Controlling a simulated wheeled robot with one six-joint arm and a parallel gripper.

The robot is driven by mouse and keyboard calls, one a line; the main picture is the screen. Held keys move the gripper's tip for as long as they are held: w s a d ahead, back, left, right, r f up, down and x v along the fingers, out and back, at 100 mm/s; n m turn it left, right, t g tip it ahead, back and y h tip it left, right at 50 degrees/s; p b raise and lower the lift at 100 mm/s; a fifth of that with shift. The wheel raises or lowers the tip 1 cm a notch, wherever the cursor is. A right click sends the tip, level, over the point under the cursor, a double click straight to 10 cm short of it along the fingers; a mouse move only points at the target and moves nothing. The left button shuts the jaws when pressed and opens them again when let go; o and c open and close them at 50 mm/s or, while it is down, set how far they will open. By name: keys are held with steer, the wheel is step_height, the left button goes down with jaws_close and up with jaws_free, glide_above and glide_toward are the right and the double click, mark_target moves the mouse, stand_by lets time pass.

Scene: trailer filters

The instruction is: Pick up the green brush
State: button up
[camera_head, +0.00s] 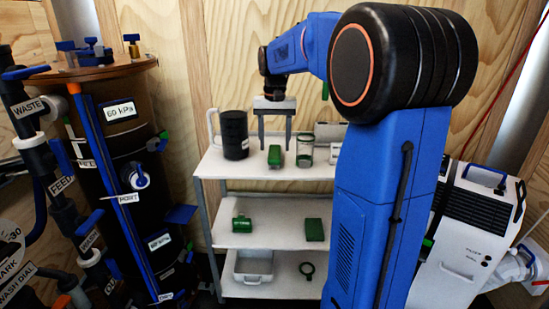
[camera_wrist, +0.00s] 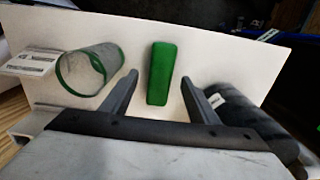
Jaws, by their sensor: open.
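A green block-shaped thing (camera_head: 275,156), which may be the green brush, lies on the white top shelf (camera_head: 215,163). In the wrist view this green thing (camera_wrist: 161,70) lies lengthwise between my fingers, with white shelf showing on both sides of it. My gripper (camera_head: 275,146) points down over it, fingers apart and empty; the wrist view also shows the gripper (camera_wrist: 160,80) open. I cannot tell the exact height of the fingertips above the shelf. Bristles cannot be made out.
A black ribbed cylinder (camera_head: 234,134) stands left of the green thing, and a clear green-rimmed jar (camera_head: 305,150) stands right. The middle shelf holds a green labelled item (camera_head: 242,224) and a dark green block (camera_head: 314,229). Below are a white bin (camera_head: 253,266) and a black ring-shaped tool (camera_head: 307,270).

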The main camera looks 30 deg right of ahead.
mark_target(274, 151)
steer(key=shift+w+d+f, duration=0.1)
steer(key=shift+w+f, duration=0.05)
steer(key=shift+f, duration=0.95)
steer(key=shift+w+f, duration=0.1)
steer(key=shift+f, duration=0.95)
steer(key=c, duration=1.2)
steer(key=shift+c, duration=0.2)
step_height(274, 151, up, 10)
steer(key=shift+r, duration=0.15)
